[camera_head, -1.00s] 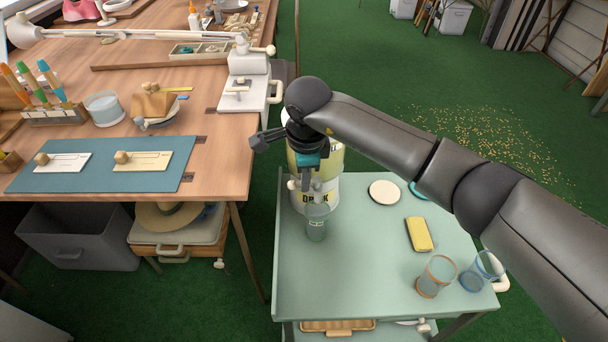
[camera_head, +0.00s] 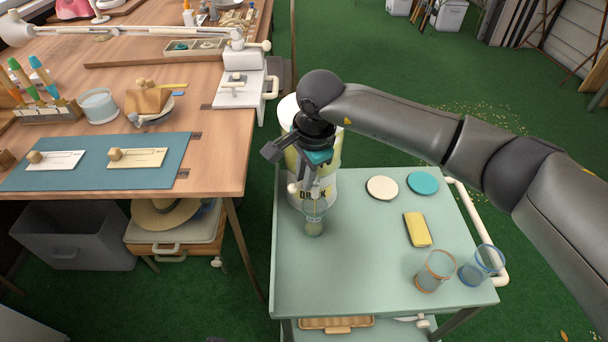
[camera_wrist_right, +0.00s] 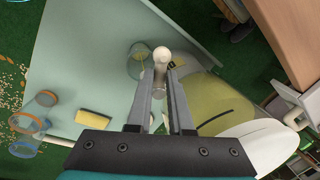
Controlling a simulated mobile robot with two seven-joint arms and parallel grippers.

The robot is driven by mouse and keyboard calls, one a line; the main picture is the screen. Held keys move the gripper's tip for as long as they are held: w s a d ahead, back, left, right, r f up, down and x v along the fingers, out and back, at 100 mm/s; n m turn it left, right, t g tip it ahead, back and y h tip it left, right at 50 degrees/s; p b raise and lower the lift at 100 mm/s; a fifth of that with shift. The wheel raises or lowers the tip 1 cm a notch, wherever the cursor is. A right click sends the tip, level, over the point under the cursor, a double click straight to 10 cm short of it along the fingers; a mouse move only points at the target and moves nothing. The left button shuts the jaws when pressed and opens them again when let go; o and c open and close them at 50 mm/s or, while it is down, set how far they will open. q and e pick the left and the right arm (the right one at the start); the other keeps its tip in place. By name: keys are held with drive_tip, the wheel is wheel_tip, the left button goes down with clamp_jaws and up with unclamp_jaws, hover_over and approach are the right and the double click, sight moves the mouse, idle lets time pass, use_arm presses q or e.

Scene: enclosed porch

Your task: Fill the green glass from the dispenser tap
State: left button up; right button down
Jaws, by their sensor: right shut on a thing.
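The drink dispenser (camera_head: 331,186), white with a yellow band, stands at the back left of the green cart; it also shows in the wrist view (camera_wrist_right: 222,100). My right gripper (camera_head: 302,188) is in front of it, shut on the pale tap handle (camera_wrist_right: 161,58), which sits between the fingertips. The green glass (camera_head: 314,226) stands upright on the cart below the tap. In the wrist view the glass (camera_wrist_right: 139,64) shows yellow inside; its exact level is hard to tell. My left gripper is out of view.
On the cart (camera_head: 350,280) are an orange-rimmed glass (camera_head: 434,272), a blue-rimmed glass (camera_head: 480,268), a yellow sponge-like block (camera_head: 417,230), a cream coaster (camera_head: 382,188) and a teal coaster (camera_head: 422,183). The wooden workbench (camera_head: 215,165) is at left. The cart's front middle is clear.

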drive_tip(key=c, duration=0.8)
unclamp_jaws()
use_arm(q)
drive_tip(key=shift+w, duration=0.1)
use_arm(e)
drive_tip(key=shift+r, duration=0.45)
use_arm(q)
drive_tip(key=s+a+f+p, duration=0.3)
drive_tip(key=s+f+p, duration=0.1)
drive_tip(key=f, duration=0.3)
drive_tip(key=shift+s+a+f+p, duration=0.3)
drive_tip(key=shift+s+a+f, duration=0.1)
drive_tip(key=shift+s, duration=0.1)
use_arm(e)
drive_tip(key=r, duration=0.4)
drive_tip(key=s+d+r, duration=0.1)
drive_tip(key=r, duration=0.4)
drive_tip(key=s+r, duration=0.1)
drive_tip(key=r, duration=0.4)
drive_tip(key=shift+s+d, duration=0.25)
